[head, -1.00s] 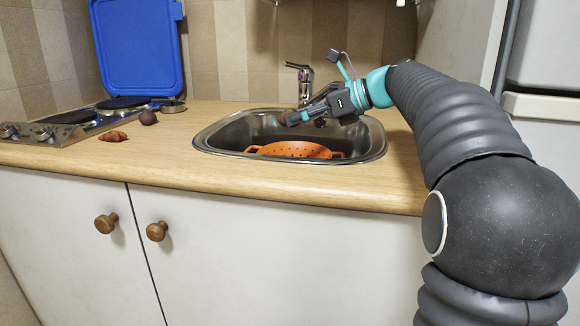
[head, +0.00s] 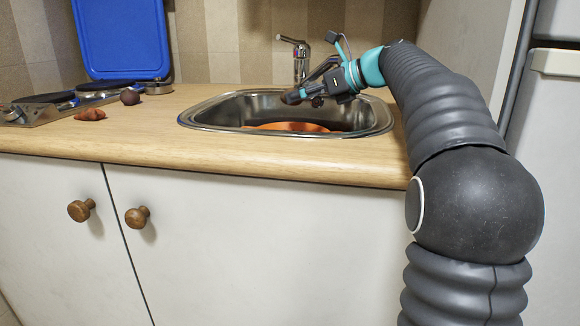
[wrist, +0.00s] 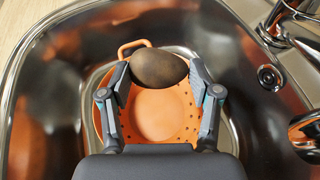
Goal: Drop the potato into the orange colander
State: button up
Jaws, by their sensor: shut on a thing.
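The potato (wrist: 158,68) is a brown oval, held between the two fingers of my gripper (wrist: 160,82) in the wrist view. My gripper is shut on it. The orange colander (wrist: 160,116) sits in the sink below, and in the wrist view the potato is in front of its far part, near a loop handle. In the head view the colander (head: 288,127) shows only as a strip above the sink's front rim. There my gripper (head: 290,97) is over the sink, and the potato cannot be made out clearly.
The steel sink (head: 225,107) has a tap (head: 300,62) behind it. On the wooden counter (head: 150,130) to the left lie a reddish-brown item (head: 90,114), a dark round item (head: 130,97) and a hob (head: 45,108). A blue board (head: 120,38) leans behind.

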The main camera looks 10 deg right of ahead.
jog(key=shift+f+b, duration=0.55)
jog(key=shift+f, duration=0.25)
jog(key=o, duration=1.3)
jog(key=shift+c, duration=0.2)
